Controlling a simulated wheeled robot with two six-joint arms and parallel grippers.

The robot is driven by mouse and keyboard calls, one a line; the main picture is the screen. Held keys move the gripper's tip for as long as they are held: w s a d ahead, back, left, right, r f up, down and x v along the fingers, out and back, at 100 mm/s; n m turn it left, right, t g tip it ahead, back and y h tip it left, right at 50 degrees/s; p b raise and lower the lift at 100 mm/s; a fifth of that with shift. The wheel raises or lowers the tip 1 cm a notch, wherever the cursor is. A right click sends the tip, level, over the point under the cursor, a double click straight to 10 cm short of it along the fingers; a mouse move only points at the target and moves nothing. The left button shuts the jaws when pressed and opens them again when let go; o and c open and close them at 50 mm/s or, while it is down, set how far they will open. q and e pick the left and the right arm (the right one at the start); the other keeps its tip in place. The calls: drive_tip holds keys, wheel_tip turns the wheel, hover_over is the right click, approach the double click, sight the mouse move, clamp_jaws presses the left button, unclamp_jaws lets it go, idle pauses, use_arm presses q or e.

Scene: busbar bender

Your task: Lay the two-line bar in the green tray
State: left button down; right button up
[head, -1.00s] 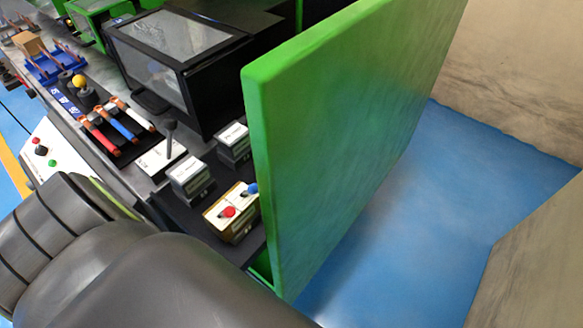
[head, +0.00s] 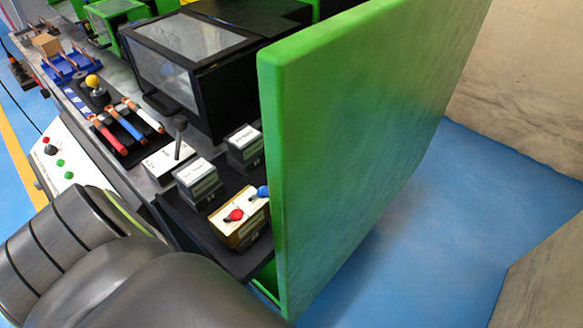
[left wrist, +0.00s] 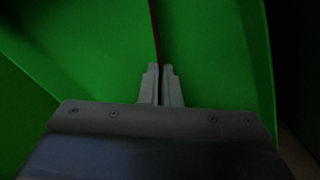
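In the left wrist view my left gripper (left wrist: 161,88) has its two fingers nearly together. A thin dark red strip (left wrist: 155,30) runs up from between the fingertips, seen edge-on. It looks like a bar held in them, but no line marks show on it. Dim green surfaces (left wrist: 215,60) surround the fingers; I cannot tell whether they are the green tray. The head view shows neither gripper. There, a low green edge (head: 266,282) shows at the foot of a tall green panel, and whatever lies behind the panel is hidden.
The tall green panel (head: 365,130) stands at the bench's right end. On the bench are a rack with red, blue and white-sleeved pieces (head: 126,125), grey labelled blocks (head: 197,180), a box with red and blue knobs (head: 240,217) and a black-framed machine (head: 190,65). Blue floor (head: 430,230) is clear at right.

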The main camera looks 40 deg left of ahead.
idle(0.3)
use_arm(q)
drive_tip(key=c, duration=2.1)
unclamp_jaws()
drive_tip(key=shift+f, duration=0.15)
drive_tip(key=o, duration=0.5)
drive_tip(key=shift+c, duration=0.2)
use_arm(e)
drive_tip(key=shift+r, duration=0.2)
use_arm(q)
drive_tip(key=shift+r, duration=0.35)
wheel_tip(320, 180, up, 12)
drive_tip(key=p, duration=0.4)
drive_tip(key=shift+f, duration=0.2)
use_arm(e)
drive_tip(key=s+d+f, duration=0.2)
drive_tip(key=s+f, duration=0.3)
drive_tip(key=f, duration=0.4)
drive_tip(key=shift+d+f+n+h, duration=0.2)
drive_tip(key=shift+d+n+h, duration=0.1)
drive_tip(key=shift+d+h, duration=0.1)
drive_tip(key=shift+s, duration=0.15)
